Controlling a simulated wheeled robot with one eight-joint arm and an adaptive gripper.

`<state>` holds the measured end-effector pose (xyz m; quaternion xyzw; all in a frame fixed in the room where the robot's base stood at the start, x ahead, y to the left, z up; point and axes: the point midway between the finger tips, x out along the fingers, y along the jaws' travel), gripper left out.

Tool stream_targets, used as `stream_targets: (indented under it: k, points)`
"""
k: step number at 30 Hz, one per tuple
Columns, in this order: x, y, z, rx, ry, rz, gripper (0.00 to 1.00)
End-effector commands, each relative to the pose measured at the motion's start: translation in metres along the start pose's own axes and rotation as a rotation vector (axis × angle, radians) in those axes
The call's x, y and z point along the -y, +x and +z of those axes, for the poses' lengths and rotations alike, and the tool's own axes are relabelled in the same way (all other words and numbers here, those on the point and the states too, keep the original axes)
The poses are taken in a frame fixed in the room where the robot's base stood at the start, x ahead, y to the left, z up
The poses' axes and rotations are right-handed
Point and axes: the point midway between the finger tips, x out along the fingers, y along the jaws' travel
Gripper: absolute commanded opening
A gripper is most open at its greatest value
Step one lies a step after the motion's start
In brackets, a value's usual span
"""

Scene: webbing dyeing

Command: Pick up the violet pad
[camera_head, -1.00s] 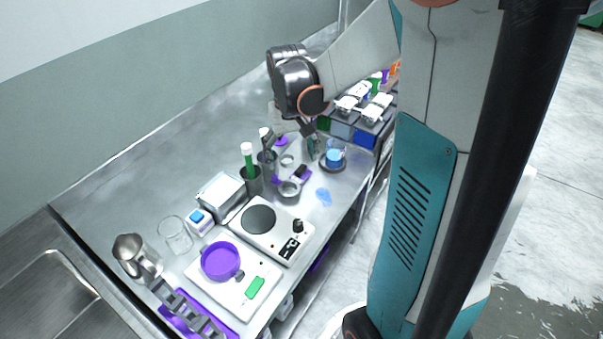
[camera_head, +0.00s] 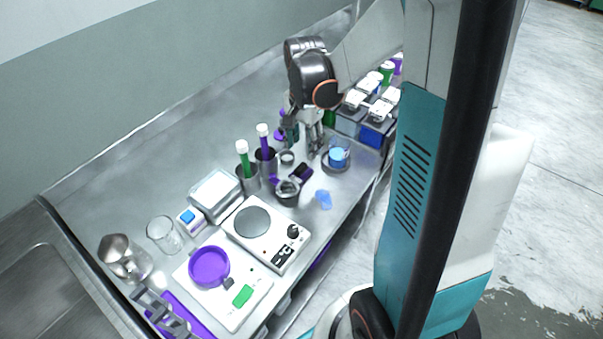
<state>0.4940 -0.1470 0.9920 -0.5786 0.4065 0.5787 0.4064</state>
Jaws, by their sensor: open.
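My gripper (camera_head: 302,139) hangs fingers down over the back part of the steel bench, with its fingers apart. Small violet patches (camera_head: 280,135) show right beside its left finger; the finger partly covers them, and I cannot tell whether one is the violet pad or whether it touches the finger. A flat violet sheet (camera_head: 203,326) lies at the near end of the bench, partly under a grey rack. A round violet dish (camera_head: 209,266) sits on a white plate.
A blue-filled beaker (camera_head: 338,157) stands just right of my gripper. Metal cups (camera_head: 248,180) with green and violet tubes stand in front of it. A hotplate (camera_head: 266,234), a glass beaker (camera_head: 164,235) and bins (camera_head: 372,133) are also there. The bench's left back is clear.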

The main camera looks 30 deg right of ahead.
Motion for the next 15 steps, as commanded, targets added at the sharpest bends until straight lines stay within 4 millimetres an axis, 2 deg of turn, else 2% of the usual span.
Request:
stream_targets:
  k: [1,6,15]
  points:
    - [0.000,0.013,0.000,0.000,-0.001,0.000,0.50]
    - [0.000,0.036,0.000,0.000,-0.001,0.000,0.50]
    - [0.001,0.053,0.000,0.000,-0.002,0.000,0.50]
